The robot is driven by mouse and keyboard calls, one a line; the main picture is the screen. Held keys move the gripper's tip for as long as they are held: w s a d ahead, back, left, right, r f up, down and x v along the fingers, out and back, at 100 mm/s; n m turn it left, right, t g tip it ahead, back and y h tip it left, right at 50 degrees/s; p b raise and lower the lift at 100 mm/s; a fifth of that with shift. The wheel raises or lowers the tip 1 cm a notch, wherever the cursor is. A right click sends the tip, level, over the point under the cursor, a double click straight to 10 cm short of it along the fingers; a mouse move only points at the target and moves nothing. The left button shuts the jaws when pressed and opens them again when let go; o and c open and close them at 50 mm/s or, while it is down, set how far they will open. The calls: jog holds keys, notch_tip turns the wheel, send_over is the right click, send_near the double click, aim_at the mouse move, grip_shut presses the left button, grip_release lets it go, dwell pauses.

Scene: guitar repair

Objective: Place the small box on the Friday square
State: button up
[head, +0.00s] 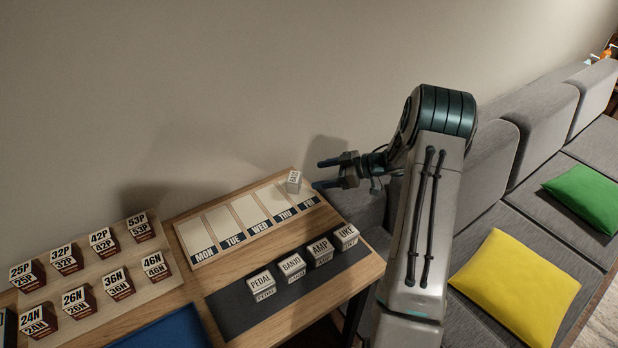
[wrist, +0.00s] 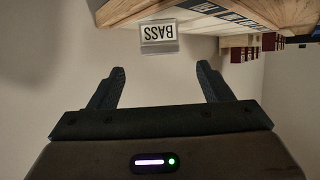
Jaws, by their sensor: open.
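A small white box (head: 293,182) stands on the Friday square (head: 305,195) of the day board, toward its back. In the wrist view the small box (wrist: 158,32), lettered BASS, shows upside down, ahead of the fingertips and within the span between them. My gripper (head: 318,174) is open and empty, just right of the box and apart from it. Both fingers of my gripper (wrist: 160,68) show spread in the wrist view, with nothing between them. The box's far side is hidden.
The other squares of the day board (head: 223,222) are empty. A dark mat (head: 222,313) in front bears PEDAL, BANJO, AMP and UKE boxes. A wall stands behind; a grey sofa (head: 540,120) is at right.

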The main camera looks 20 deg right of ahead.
jog(key=w+r+m+t+h, duration=0.2)
jog(key=r+t+h, duration=0.1)
jog(key=r, duration=0.3)
jog(key=w+r+m+t+h, duration=0.1)
jog(key=w+r+t+h, duration=0.15)
jog(key=r+h, duration=0.2)
jog(key=s+d+r+m+h, duration=0.2)
jog(key=s+r+m+h, duration=0.25)
jog(key=r, duration=0.25)
jog(key=s+a+f+m+g, duration=0.1)
jog(key=s+a+g, duration=0.3)
jog(key=s, duration=1.2)
jog(key=s+a+m+g, duration=0.4)
jog(key=s+a, duration=0.3)
jog(key=s, duration=0.9)
jog(key=shift+a+f+g, duration=0.15)
jog(key=shift+f+g, duration=0.2)
jog(key=shift+g, duration=0.1)
